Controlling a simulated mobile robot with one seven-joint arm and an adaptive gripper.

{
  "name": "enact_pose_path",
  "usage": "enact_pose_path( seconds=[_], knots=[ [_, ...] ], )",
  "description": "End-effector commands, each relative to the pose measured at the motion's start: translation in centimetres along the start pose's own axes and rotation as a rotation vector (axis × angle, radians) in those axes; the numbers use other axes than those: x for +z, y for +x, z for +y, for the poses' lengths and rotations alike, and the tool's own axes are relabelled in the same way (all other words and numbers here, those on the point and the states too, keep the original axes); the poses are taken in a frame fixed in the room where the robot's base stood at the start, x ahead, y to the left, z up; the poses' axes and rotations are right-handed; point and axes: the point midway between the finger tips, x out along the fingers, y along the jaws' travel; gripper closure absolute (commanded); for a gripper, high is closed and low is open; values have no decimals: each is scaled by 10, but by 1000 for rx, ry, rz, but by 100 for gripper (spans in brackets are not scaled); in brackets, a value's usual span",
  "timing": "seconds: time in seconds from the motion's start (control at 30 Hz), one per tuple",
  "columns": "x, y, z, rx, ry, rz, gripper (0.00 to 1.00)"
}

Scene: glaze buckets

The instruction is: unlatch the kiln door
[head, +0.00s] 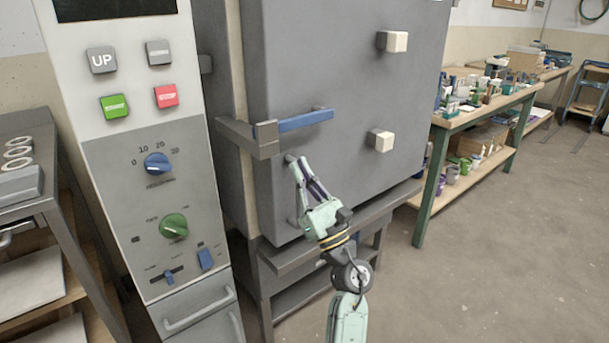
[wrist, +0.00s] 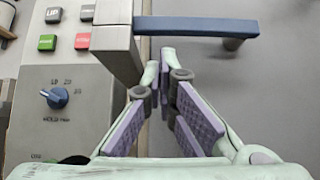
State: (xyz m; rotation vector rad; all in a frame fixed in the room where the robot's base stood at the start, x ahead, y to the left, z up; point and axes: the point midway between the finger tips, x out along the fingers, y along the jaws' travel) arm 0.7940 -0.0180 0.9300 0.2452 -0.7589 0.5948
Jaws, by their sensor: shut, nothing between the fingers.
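The kiln door (head: 345,60) is a large flat grey panel, and it looks closed. Its latch (head: 262,140) is a grey bar and block at the door's left edge, with a blue handle (head: 306,120) reaching right across the door. In the wrist view the blue handle (wrist: 195,26) lies level across the top, and the grey latch block (wrist: 115,50) is left of my fingertips. My gripper (head: 291,160) is shut and empty, just below the blue handle in the head view. Its fingertips (wrist: 160,68) meet close beside the latch block; I cannot tell whether they touch it.
The control panel (head: 155,150) with buttons and knobs stands close on the left. Two pale blocks (head: 392,41) (head: 380,140) stick out from the door. A workbench (head: 485,105) with jars and buckets is at the right, and the floor (head: 470,280) in front is clear.

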Motion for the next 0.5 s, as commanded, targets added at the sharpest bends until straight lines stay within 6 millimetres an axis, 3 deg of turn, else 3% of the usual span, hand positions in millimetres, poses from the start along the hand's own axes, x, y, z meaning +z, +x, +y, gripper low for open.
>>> enact_pose_path(
  seconds=[0.03, 0.2, 0.5],
  knots=[
    [3, 14, 1, 3, 1, 0, 100],
    [2, 40, 1, 2, 1, 0, 100],
    [0, 56, 0, 0, 1, 0, 100]
  ],
)
